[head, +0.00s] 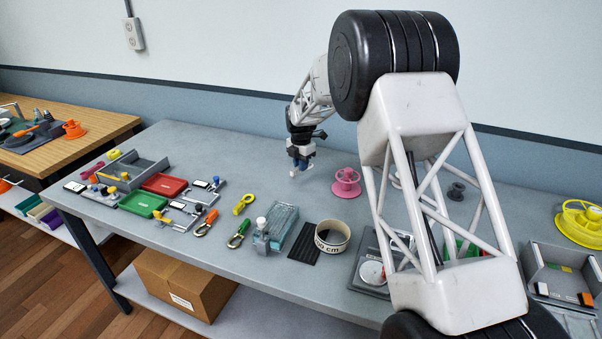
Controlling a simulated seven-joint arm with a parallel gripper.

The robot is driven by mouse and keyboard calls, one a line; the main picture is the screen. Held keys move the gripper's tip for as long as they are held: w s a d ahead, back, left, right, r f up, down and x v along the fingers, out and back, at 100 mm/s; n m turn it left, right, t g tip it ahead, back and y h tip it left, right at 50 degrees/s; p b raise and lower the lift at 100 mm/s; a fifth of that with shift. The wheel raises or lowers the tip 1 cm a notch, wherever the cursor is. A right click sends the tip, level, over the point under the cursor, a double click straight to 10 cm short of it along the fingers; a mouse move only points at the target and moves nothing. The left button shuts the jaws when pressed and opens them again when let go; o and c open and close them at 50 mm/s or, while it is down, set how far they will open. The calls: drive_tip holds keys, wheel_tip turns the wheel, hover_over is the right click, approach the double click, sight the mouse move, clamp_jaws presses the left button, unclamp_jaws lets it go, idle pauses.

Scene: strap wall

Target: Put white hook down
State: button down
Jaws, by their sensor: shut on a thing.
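My gripper (301,153) hangs pointing down over the back middle of the grey table (240,160). It is shut on a small white thing (297,170), which looks like the white hook. The hook is small in this view and partly covered by the fingers. Its lower end is close to the tabletop; I cannot tell whether it touches.
A pink spool (346,183) stands to the right of my gripper. A clear ribbed box (282,222), a tape roll (332,237), green (239,233) and yellow (243,204) hooks lie nearer the front. Red (164,184) and green (143,204) trays are left. The table around my gripper is clear.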

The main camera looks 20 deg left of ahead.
drive_tip(key=shift+f, duration=1.8)
drive_tip(key=shift+f, duration=0.15)
drive_tip(key=c, duration=1.1)
unclamp_jaws()
wheel_tip(320, 180, up, 12)
drive_tip(key=shift+r, duration=0.15)
